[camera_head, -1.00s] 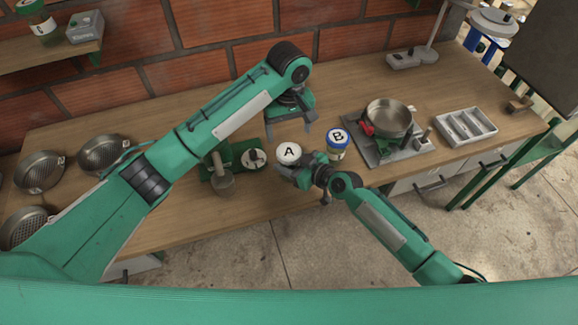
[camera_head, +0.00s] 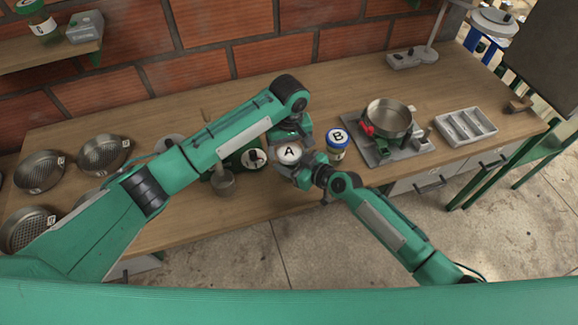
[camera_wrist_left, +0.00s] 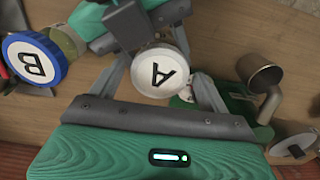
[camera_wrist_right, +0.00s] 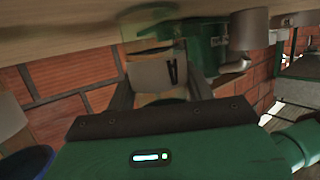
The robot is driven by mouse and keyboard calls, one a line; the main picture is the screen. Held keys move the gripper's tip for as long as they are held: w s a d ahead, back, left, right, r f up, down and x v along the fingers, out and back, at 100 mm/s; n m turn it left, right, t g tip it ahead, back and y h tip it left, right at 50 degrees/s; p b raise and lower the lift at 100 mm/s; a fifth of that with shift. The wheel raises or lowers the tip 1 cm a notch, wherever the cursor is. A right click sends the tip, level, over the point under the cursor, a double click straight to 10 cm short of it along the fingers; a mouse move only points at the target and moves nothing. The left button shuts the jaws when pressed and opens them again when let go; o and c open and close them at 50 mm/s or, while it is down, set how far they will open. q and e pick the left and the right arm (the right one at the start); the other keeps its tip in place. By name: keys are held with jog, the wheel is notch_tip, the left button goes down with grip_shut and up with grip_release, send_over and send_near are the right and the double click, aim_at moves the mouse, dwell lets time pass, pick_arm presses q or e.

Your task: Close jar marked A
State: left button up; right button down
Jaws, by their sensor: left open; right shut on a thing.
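Jar A (camera_head: 289,153) has a white lid marked A and stands upright near the front of the workbench. In the left wrist view its lid (camera_wrist_left: 161,71) lies between the spread fingers of my left gripper (camera_wrist_left: 168,78), which is open. In the right wrist view the jar's pale labelled body (camera_wrist_right: 160,77) is between the fingers of my right gripper (camera_wrist_right: 160,88), which is shut on the jar from the front right. Whether the lid is seated or tilted on the jar is hard to tell.
Jar B (camera_head: 337,142), with a blue-rimmed lid, stands just right of jar A. A green device (camera_head: 250,158) with a metal cup (camera_head: 223,183) is close on the left. A metal pan (camera_head: 389,117) on a scale is farther right. Several sieves (camera_head: 40,172) lie at the left.

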pick_arm(q)
jog(key=c, duration=1)
jog(key=shift+m, duration=1.6)
jog(key=o, duration=1.1)
jog(key=shift+c, duration=0.2)
jog(key=shift+r, duration=0.1)
jog(key=shift+r, duration=2.2)
